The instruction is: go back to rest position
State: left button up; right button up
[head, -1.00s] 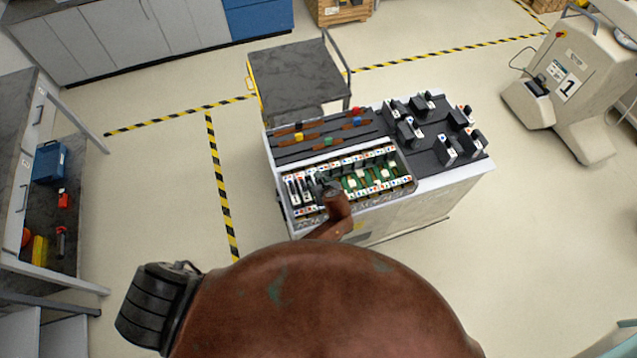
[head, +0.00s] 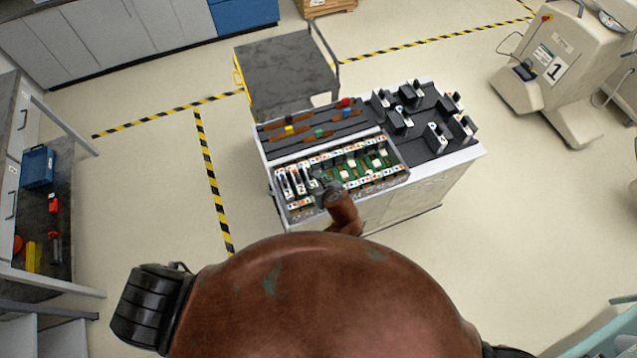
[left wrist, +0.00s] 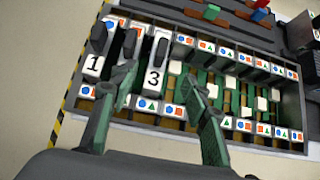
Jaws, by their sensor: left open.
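The rack (head: 396,172) is a grey open box set in the top of the white cart. White upright modules (head: 292,182) fill its left end, and green board slots (head: 362,165) lie bare to the right. My left gripper (head: 326,188) is over the rack's near side, beside the modules, partly hidden by my wrist. In the left wrist view, its fingers (left wrist: 163,88) are spread apart with nothing between them. A module marked 3 (left wrist: 155,72) stands beyond them, and one marked 1 (left wrist: 93,66) is at the left. My right gripper is out of view.
Black modules (head: 402,118) stand on the cart's dark right top. Brown-handled tools (head: 312,134) lie behind the rack. A dark-topped trolley (head: 288,72) stands behind the cart. A beige machine (head: 548,70) is at right, a shelf bench (head: 45,205) at left. Floor left of the cart is clear.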

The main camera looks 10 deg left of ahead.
pick_arm(q)
jog(key=shift+s+d+r, duration=0.2)
jog(key=shift+s+r, duration=0.1)
jog(key=shift+r, duration=0.05)
